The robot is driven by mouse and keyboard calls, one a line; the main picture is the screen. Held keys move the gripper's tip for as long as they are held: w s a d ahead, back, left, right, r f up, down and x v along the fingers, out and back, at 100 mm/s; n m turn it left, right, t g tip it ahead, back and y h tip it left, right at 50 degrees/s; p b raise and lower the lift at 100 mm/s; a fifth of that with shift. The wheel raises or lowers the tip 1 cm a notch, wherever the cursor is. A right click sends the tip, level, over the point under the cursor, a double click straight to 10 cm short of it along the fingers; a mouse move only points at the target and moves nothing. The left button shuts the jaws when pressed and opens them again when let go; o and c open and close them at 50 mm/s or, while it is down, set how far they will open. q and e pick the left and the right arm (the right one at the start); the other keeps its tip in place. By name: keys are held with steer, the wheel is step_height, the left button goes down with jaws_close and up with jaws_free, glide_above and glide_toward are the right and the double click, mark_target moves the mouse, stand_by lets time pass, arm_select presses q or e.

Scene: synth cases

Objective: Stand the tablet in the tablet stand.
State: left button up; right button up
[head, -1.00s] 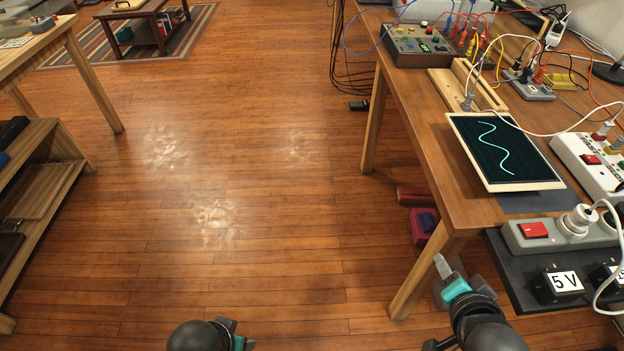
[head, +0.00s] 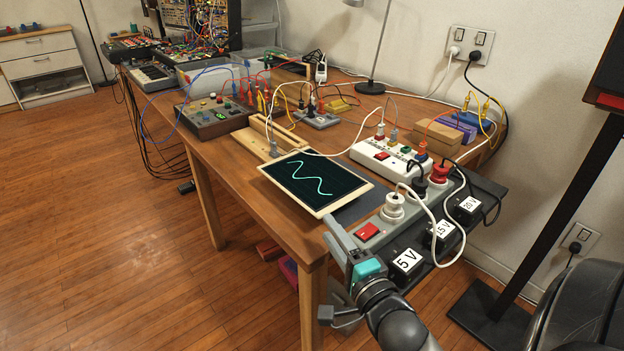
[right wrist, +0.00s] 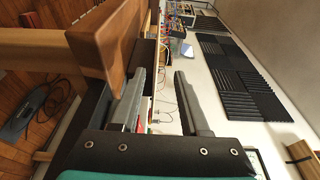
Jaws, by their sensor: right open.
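The tablet (head: 314,182) has a pale frame and a dark screen with a cyan wave. It lies screen up near the table's front edge, partly over a dark mat (head: 352,210). The wooden tablet stand (head: 252,141) is just behind it, empty, with a plug and white cable at its near end. My right gripper (head: 345,244) is open and empty at the table's near corner, short of the tablet. In the right wrist view its two fingers (right wrist: 160,98) are apart with nothing between them. My left gripper is out of view.
A grey power strip (head: 368,232) and black adapters (head: 408,262) lie right of the tablet, close to my right gripper. A white power strip (head: 392,160) with plugs and cables is behind. A control box (head: 213,117) stands left of the stand. The floor at left is clear.

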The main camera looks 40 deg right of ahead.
mark_target(305, 197)
steer(key=w, duration=0.2)
steer(key=w+d+b, duration=0.1)
steer(key=w, duration=0.4)
steer(key=shift+d+b, duration=0.15)
steer(key=shift+b, duration=0.25)
steer(key=shift+w+d+f+b, duration=0.15)
steer(key=shift+w+b, duration=0.4)
steer(key=shift+w, duration=0.6)
steer(key=shift+w+d+f+b, duration=0.15)
steer(key=shift+w+b, duration=0.4)
steer(key=shift+w, duration=0.55)
steer(key=shift+w+d, duration=0.1)
steer(key=shift+w, duration=0.3)
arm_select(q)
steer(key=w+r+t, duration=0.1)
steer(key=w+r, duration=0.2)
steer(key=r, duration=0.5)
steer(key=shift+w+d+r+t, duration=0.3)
arm_select(e)
steer(key=shift+c, duration=0.2)
jaws_close()
steer(key=shift+r, duration=0.15)
